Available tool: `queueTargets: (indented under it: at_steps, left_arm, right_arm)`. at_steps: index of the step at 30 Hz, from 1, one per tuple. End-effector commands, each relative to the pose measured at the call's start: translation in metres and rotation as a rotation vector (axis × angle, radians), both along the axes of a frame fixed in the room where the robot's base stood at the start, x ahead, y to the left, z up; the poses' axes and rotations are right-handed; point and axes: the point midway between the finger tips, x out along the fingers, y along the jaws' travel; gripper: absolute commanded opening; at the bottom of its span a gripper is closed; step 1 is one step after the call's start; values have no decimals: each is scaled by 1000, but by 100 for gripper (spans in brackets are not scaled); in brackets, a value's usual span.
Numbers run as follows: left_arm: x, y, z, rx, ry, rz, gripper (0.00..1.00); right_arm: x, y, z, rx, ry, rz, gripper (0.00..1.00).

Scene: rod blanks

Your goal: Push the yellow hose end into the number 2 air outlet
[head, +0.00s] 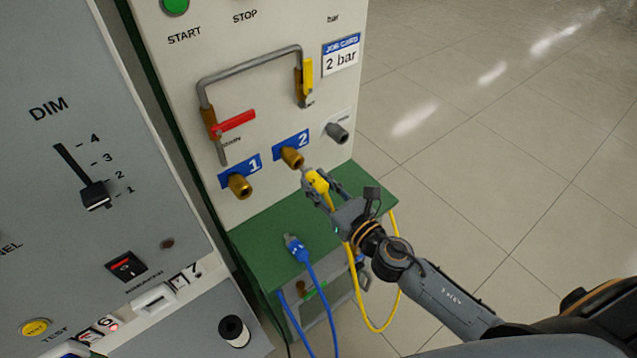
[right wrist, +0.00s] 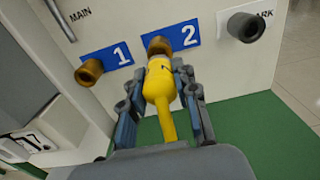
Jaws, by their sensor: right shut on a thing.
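The yellow hose end (head: 317,182) is held in my right gripper (head: 314,190), whose fingers are closed on its sides. It also shows in the right wrist view (right wrist: 159,82), between the fingers. Its tip points at the brass number 2 air outlet (head: 291,157), beside the blue "2" label. In the right wrist view the outlet (right wrist: 158,44) is right beyond the hose end, which partly covers it. The tip is very close to the outlet mouth; I cannot tell whether they touch. The yellow hose (head: 376,326) hangs in a loop below. My left gripper is not seen.
The brass number 1 outlet (head: 240,186) is to the left, empty. A grey park holder (head: 337,133) is to the right. A blue hose end (head: 295,246) lies on the green ledge (head: 262,235) below. A red lever (head: 233,122) and yellow lever (head: 308,75) sit above.

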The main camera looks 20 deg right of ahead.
Motion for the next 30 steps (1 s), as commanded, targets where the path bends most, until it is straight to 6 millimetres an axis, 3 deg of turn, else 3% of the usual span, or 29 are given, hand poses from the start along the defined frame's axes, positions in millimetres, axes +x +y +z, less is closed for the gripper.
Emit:
queueTargets:
  at_steps: [30]
  left_arm:
    - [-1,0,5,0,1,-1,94]
  right_arm:
    - [17,7,1,1,-1,0,0]
